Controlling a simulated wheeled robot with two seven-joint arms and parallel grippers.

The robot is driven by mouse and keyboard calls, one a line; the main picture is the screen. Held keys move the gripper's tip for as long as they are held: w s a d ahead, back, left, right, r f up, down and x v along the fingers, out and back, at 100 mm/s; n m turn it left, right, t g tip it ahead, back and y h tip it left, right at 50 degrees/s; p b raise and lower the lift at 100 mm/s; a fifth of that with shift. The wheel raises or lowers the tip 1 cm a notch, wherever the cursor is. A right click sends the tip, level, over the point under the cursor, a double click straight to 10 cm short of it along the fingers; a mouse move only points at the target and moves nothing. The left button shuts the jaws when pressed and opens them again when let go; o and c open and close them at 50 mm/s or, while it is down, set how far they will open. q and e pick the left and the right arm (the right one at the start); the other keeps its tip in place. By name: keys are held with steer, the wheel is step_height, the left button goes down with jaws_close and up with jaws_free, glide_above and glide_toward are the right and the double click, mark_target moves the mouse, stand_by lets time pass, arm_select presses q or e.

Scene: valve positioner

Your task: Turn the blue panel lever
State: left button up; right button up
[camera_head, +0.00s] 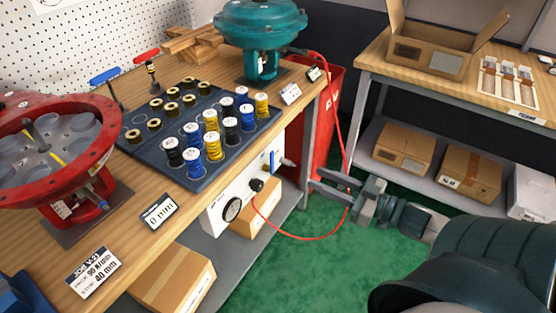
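The blue panel lever (272,161) stands upright on the white panel (219,219) fixed under the front edge of the workbench. A black knob (257,185) and a round gauge (232,209) sit to its left on the same panel. My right gripper (314,180) is to the right of the lever and a little lower in the picture, beside the bench leg. Its two fingers point left with a gap between them, and nothing shows in it. It is apart from the lever. My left gripper is out of view.
A red hose (339,127) loops from the teal actuator (262,27) down past my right gripper to the panel. The workbench (205,203) carries a red housing (60,150) and a tray of springs (190,182). Boxes (258,211) stand below. Green floor is clear between the benches.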

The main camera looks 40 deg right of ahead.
mark_target(273, 158)
steer(key=x, duration=1.4)
jaws_close()
